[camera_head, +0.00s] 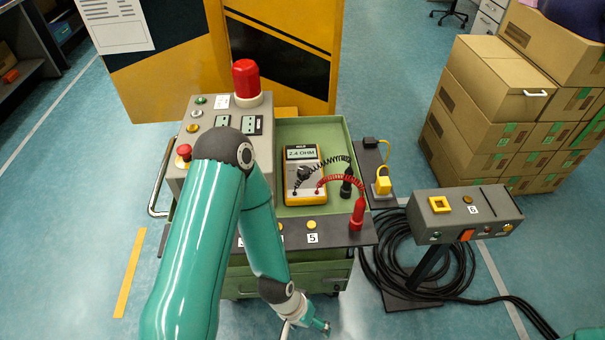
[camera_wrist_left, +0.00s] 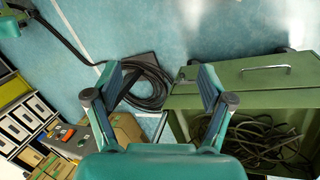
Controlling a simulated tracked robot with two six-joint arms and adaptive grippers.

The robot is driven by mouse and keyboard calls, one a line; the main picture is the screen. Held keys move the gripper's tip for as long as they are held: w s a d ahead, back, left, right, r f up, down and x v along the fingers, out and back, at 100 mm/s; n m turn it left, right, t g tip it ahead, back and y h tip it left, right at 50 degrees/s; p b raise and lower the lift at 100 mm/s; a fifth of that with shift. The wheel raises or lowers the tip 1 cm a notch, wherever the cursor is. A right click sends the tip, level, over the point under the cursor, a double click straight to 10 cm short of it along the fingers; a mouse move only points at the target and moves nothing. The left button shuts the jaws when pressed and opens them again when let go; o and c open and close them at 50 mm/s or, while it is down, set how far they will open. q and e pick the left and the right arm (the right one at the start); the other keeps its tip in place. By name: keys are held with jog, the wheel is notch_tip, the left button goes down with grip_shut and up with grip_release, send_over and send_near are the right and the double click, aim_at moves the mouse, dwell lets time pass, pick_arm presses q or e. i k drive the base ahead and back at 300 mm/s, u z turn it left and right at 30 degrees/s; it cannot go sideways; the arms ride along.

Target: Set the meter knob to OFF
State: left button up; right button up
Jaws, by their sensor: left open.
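The yellow meter (camera_head: 304,172) lies in the green tray on top of the cart, and its display reads 2.4 OHM. Its dark knob (camera_head: 303,173) is small, and its pointing direction cannot be read. A black and a red coiled lead run from the meter to a black probe (camera_head: 347,184) and a red probe (camera_head: 357,214) at its right. My left gripper (camera_head: 318,326) is low in front of the cart, well away from the meter. In the left wrist view its fingers (camera_wrist_left: 160,78) are spread, with nothing between them. The meter is outside that view.
A grey panel with a red lamp (camera_head: 247,82) and a red button (camera_head: 184,152) stands left of the meter. A pedestal box (camera_head: 465,213) and coiled black cable (camera_head: 400,262) are at right.

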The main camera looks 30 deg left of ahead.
aim_at(301, 169)
jog(key=u, duration=0.85)
jog(key=k, duration=0.65)
jog(key=z, duration=0.2)
jog(key=i, duration=0.5)
